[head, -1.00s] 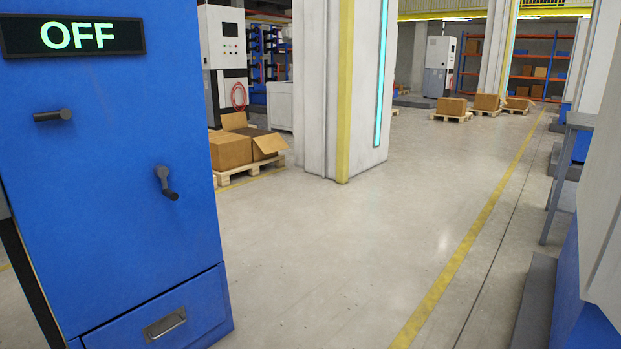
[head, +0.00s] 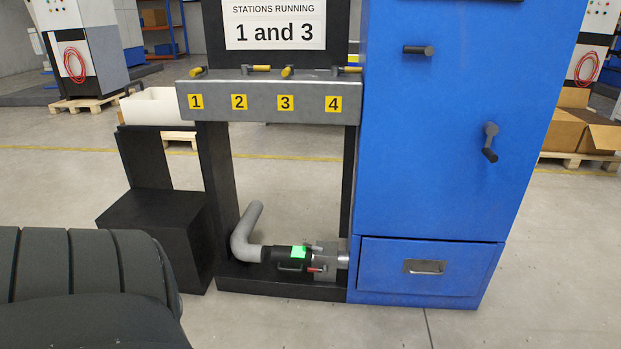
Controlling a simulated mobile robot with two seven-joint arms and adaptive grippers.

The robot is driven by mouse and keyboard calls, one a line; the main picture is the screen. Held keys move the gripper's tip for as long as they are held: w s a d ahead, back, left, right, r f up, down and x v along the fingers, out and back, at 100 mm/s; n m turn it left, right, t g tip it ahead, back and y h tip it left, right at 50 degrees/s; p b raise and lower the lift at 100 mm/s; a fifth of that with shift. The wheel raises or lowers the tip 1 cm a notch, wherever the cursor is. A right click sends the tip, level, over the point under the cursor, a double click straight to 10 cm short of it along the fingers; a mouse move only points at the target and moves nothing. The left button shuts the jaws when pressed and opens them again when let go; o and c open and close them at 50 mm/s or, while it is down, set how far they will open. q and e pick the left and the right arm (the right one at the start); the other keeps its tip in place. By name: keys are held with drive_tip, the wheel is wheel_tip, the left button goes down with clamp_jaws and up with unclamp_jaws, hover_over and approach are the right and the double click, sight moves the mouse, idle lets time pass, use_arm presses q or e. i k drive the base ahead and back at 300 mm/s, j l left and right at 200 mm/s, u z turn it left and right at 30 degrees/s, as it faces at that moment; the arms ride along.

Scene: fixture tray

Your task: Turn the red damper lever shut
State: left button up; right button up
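A small red lever (head: 316,269) sits low down, on or beside a grey metal fitting (head: 327,258) against the blue cabinet (head: 455,190). It is small in the head view, and I cannot tell its exact angle. A black pipe section (head: 283,256) with a lit green patch and a grey bent pipe (head: 243,240) run left from the fitting. Neither of my grippers is in view.
A grey bar (head: 262,103) carries yellow-tipped handles above labels 1 to 4. A sign (head: 274,25) reads "STATIONS RUNNING 1 and 3". A black box (head: 155,230) and white bin (head: 163,106) stand left. The cabinet has two dark handles and a drawer (head: 425,267).

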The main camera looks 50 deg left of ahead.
sight(324, 270)
drive_tip(key=j+u, duration=0.1)
drive_tip(key=u, duration=0.3)
drive_tip(key=j+u, duration=0.1)
drive_tip(key=u, duration=0.25)
drive_tip(key=i+u, duration=0.1)
drive_tip(key=u, duration=0.3)
drive_tip(key=i+j+u, duration=0.1)
drive_tip(key=u, duration=0.3)
